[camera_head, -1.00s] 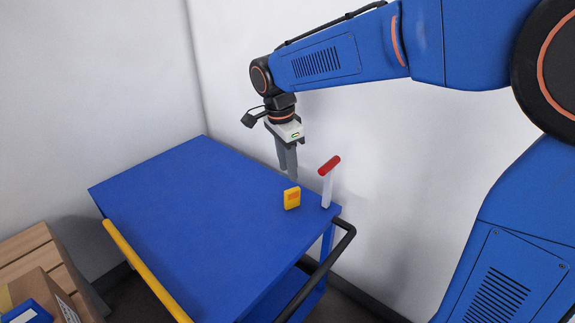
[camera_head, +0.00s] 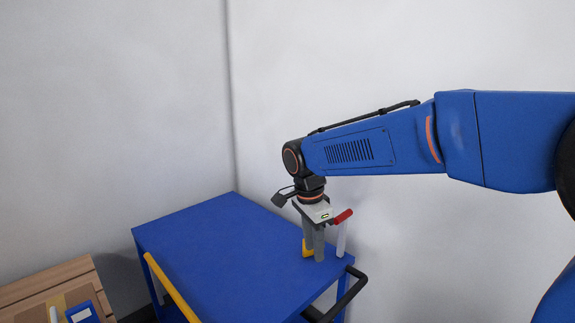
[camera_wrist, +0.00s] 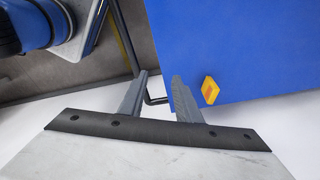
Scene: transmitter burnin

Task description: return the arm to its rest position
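My arm (camera_head: 375,145) reaches left over the blue cart (camera_head: 215,255), roughly level, with the wrist bent down. My gripper (camera_head: 314,258) points down above the cart's right part, and in the head view its fingers cover part of the yellow transmitter (camera_head: 306,253). In the wrist view my gripper (camera_wrist: 160,85) has its two fingers apart with nothing between them. There the yellow transmitter (camera_wrist: 210,90) stands on the blue cart top (camera_wrist: 250,45), just outside the right finger. The finger tips' height above the cart is hard to tell.
A white post with a red top (camera_head: 343,217) stands right beside my gripper at the cart's edge. A black handle (camera_head: 350,290) and a yellow rail (camera_head: 170,285) border the cart. Boxes (camera_head: 55,285) are at lower left. A white wall is behind.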

